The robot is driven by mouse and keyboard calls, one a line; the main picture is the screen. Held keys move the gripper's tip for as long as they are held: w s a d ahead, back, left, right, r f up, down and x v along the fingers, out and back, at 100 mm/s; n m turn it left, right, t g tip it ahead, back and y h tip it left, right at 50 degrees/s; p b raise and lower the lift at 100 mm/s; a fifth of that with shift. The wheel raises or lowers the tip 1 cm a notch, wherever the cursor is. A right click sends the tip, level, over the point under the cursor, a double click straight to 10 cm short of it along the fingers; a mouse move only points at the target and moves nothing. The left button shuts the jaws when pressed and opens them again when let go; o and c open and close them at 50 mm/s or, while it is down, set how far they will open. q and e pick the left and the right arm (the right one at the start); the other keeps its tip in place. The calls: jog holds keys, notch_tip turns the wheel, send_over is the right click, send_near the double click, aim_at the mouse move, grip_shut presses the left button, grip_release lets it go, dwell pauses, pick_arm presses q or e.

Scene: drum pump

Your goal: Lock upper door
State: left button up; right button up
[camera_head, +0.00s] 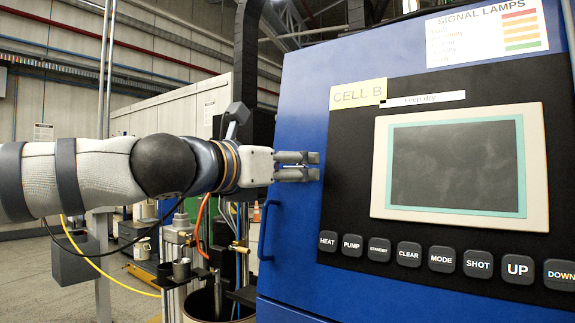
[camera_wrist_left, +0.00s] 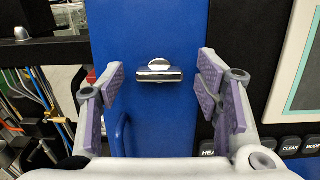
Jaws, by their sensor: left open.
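The blue upper door (camera_head: 300,100) fills the middle of the head view, with a black control panel on it. In the left wrist view a chrome latch knob (camera_wrist_left: 158,72) sits on the blue door face, its bar lying level. My left gripper (camera_head: 305,166) reaches in from the left at the door's left part. In the left wrist view its purple-padded fingers (camera_wrist_left: 161,84) stand wide apart, one on each side of the knob, with clear gaps and nothing held. In the head view the fingers hide the knob. My right gripper is not in view.
A blue pull handle (camera_head: 268,230) juts out below the left gripper at the door's left edge. The panel carries a screen (camera_head: 455,165) and a row of buttons (camera_head: 440,258). Hoses and pump parts (camera_head: 205,250) stand left of the cabinet.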

pick_arm(q)
jog(key=c, duration=1.2)
jog(key=shift+o, duration=0.2)
jog(key=shift+f, duration=0.1)
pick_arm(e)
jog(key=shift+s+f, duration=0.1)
pick_arm(q)
jog(key=n+y+b, duration=0.1)
jog(key=n, duration=0.3)
jog(key=n+y+b, duration=0.1)
jog(key=n, duration=0.4)
jog(key=shift+n+t+b, duration=0.3)
jog(key=shift+b, duration=0.1)
jog(key=n+y, duration=0.1)
jog(key=n, duration=0.4)
jog(key=shift+b, duration=0.3)
jog(key=n, duration=0.4)
jog(key=shift+n+y, duration=0.4)
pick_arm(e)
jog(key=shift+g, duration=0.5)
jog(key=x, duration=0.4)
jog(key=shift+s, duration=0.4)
pick_arm(q)
jog(key=shift+n+g, duration=0.3)
jog(key=shift+g, duration=0.1)
